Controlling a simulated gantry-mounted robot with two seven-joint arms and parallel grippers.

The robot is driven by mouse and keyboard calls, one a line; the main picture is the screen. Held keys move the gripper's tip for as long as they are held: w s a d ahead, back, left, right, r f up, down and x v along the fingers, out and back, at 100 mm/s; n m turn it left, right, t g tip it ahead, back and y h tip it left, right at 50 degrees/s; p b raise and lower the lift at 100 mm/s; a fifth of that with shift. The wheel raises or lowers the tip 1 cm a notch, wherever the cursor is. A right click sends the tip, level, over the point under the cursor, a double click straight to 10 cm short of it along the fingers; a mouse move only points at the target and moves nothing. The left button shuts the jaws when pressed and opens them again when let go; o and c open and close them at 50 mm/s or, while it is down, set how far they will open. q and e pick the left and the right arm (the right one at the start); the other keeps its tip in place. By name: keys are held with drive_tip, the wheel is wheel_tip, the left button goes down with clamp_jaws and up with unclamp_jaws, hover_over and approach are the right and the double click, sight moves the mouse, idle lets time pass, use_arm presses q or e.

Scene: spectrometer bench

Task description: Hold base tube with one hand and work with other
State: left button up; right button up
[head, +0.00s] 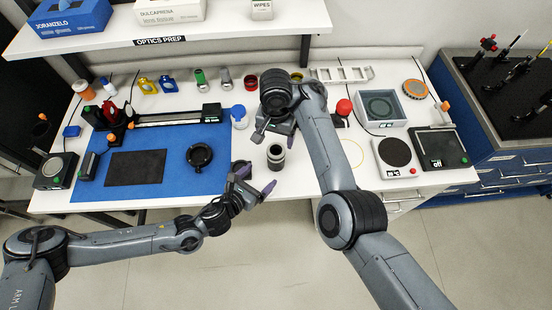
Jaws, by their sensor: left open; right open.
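A short upright tube (276,157), dark at the top with a lighter band, stands on the white bench near its front edge; it appears to be the base tube. My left gripper (256,179) is open, with purple-tipped fingers, just left of and in front of the tube; I cannot tell whether it touches it. My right gripper (275,137) is open above and behind the tube, pointing down. The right wrist and forearm hide part of the bench behind it. Neither gripper visibly holds anything.
A blue mat (150,185) at left carries a black pad (136,168), a black ring (199,155) and a rail (165,117). Several small coloured parts line the back. At right are a grey tray (380,109), a round-topped device (394,152) and a dark box (437,147).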

sight(271, 166)
use_arm(q)
drive_tip(key=x, duration=1)
drive_tip(key=shift+w+d+f, duration=0.1)
drive_tip(key=shift+f, duration=0.05)
drive_tip(key=shift+c, duration=0.2)
